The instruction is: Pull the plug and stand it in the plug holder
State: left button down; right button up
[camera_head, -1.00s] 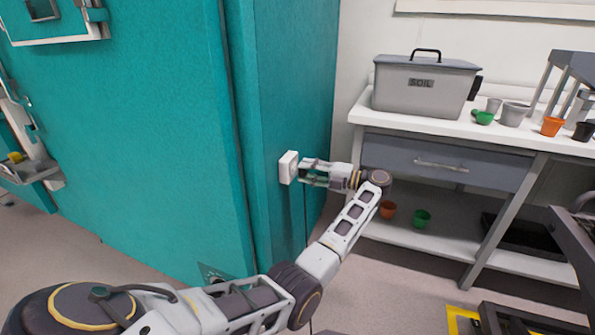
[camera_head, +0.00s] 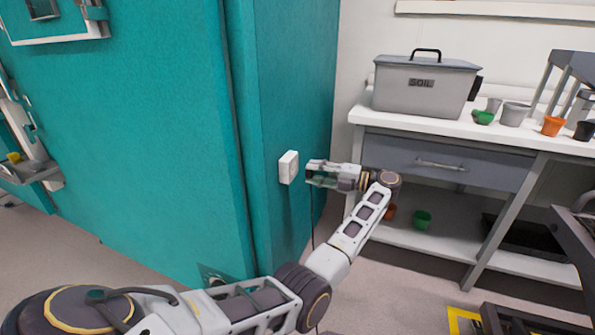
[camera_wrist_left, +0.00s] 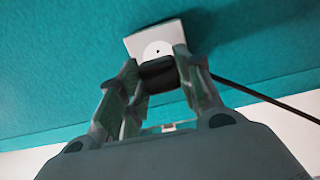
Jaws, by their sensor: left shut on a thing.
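The white wall socket (camera_head: 288,167) is on the teal chamber's side face. Its round face with a dark hole also shows in the wrist view (camera_wrist_left: 157,47). My left gripper (camera_head: 308,172) is a short gap to the right of the socket, pointing at it. It is shut on the dark plug (camera_wrist_left: 158,75), which shows between the fingers in the wrist view and looks clear of the socket. A black cord (camera_wrist_left: 265,97) runs off to the right there and hangs below the gripper in the head view. I cannot make out the plug holder. My right gripper is out of view.
A white bench (camera_head: 440,128) at the right carries a grey soil box (camera_head: 425,88) and several pots. A green pot (camera_head: 422,219) stands on its lower shelf. A dark plate (camera_head: 212,272) low by the chamber is partly behind my arm.

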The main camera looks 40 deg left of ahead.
pick_arm(q)
jog(key=shift+b+v, duration=0.3)
jog(key=shift+v, duration=0.5)
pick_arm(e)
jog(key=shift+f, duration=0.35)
